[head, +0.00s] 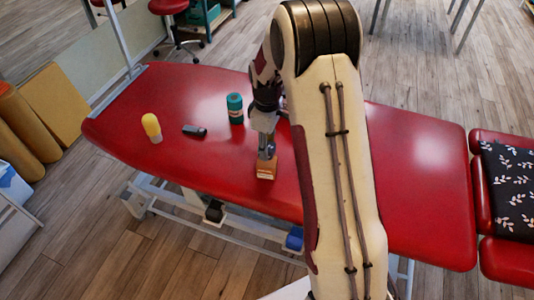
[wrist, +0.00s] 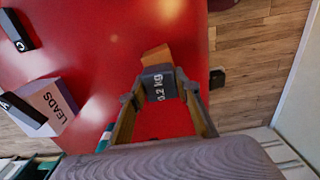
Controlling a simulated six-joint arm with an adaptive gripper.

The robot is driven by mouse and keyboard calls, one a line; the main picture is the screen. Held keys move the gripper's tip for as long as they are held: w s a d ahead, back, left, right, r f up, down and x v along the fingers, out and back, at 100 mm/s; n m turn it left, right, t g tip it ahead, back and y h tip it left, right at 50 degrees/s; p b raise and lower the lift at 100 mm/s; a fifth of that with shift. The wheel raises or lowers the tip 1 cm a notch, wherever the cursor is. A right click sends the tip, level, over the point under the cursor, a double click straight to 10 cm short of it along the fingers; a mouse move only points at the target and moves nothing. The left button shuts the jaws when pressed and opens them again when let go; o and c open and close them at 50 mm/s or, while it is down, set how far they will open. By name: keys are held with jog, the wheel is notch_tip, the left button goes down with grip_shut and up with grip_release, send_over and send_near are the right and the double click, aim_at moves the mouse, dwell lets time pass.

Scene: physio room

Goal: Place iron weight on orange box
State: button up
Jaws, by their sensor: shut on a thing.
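The iron weight (wrist: 159,84) is a dark grey block marked "0.2 kg". In the wrist view it sits between the fingertips of my gripper (wrist: 160,92), which is shut on it. The orange box (wrist: 156,55) shows just beyond the weight, partly hidden by it. In the head view the orange box (head: 267,172) lies near the front edge of the red table, and my gripper (head: 266,153) points down right above it. I cannot tell whether the weight touches the box top.
On the red table (head: 200,85) stand a yellow-topped bottle (head: 151,127), a dark device (head: 194,131) and a teal canister (head: 235,108). In the wrist view a box marked "LEADS" (wrist: 52,103) is to the left. My arm hides the table's middle.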

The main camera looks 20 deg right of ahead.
jog(key=shift+f, duration=1.75)
jog(key=shift+f, duration=0.1)
jog(key=o, duration=1.2)
jog(key=shift+o, duration=0.2)
notch_tip(320, 180, up, 12)
jog(key=shift+r, duration=0.1)
